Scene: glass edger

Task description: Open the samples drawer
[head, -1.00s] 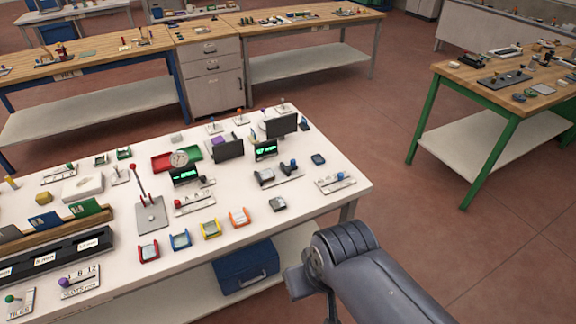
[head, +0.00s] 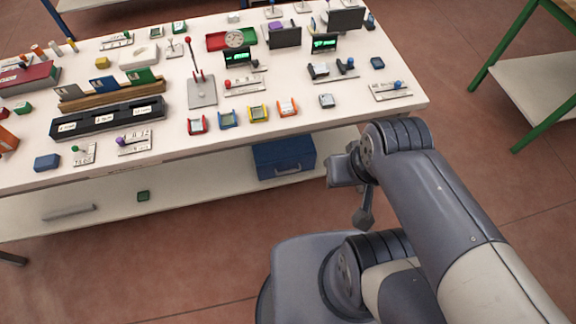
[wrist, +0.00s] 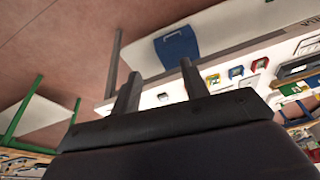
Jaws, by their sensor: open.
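No drawer in the current views can be read as the samples drawer. A blue box with a pale front handle (head: 284,157) stands on the white lower shelf under the bench; it also shows in the wrist view (wrist: 177,44). A black unit with three labelled sections (head: 108,118) lies on the bench top at the left; I cannot tell whether its sections are drawers. My gripper (wrist: 159,82) is open, with nothing visible between its two dark fingers. It is apart from the bench, in front of its right part.
The white bench (head: 220,130) is crowded with small coloured holders, displays and a lever stand (head: 202,92). The lower shelf (head: 215,192) holds a grey bar (head: 69,212) and a small green block (head: 143,196). A green-legged table (head: 535,70) stands at the right. Reddish floor is clear in front.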

